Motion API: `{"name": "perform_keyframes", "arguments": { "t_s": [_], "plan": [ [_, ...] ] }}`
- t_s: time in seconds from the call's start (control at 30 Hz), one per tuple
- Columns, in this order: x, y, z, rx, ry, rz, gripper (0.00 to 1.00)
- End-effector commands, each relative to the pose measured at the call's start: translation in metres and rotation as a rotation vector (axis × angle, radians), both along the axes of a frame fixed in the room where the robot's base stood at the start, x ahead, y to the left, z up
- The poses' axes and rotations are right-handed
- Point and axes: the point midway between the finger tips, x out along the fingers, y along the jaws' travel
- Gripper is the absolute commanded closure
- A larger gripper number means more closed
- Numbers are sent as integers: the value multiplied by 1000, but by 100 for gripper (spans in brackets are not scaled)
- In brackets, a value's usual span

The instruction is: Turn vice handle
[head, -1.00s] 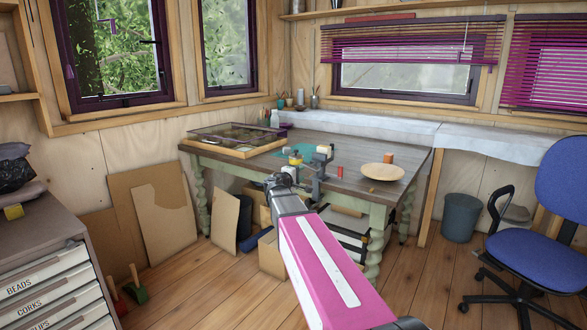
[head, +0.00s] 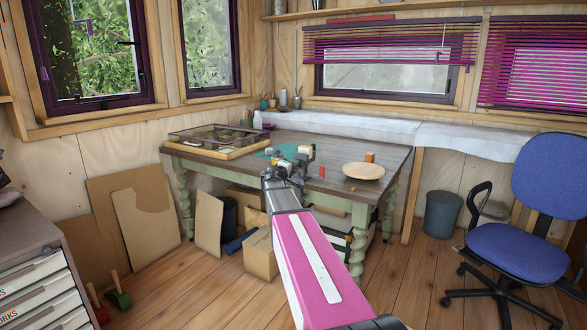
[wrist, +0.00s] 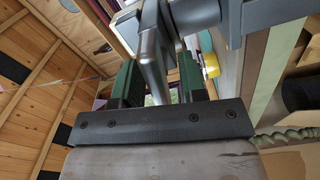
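The vice (head: 305,160) is clamped at the near edge of the wooden workbench (head: 335,160). In the wrist view a grey metal bar, seemingly the vice handle (wrist: 153,60), runs between my two green-padded fingers. Grey metal of the vice (wrist: 195,15) shows above it. My gripper (wrist: 160,85) is open around the bar, with a visible gap on the right finger's side; contact on the left cannot be told. In the head view my gripper (head: 277,172) is at the bench edge beside the vice, and my arm hides part of the handle.
A wooden plate (head: 363,172), an orange block (head: 370,157) and a red cylinder (head: 322,172) sit on the bench right of the vice. A glass-topped case (head: 215,140) lies on the left. Cardboard boxes (head: 261,254) stand below. A blue chair (head: 515,245) is at right.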

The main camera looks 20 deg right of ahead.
Motion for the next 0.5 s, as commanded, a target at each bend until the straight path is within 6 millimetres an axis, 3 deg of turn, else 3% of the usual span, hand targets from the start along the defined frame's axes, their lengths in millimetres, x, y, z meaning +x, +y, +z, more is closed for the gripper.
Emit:
{"name": "perform_keyframes", "arguments": {
  "t_s": [0.43, 0.5],
  "plan": [
    [6, -8, 0, 0, 0, 0, 62],
    [6, -8, 0, 0, 0, 0, 84]
  ]
}}
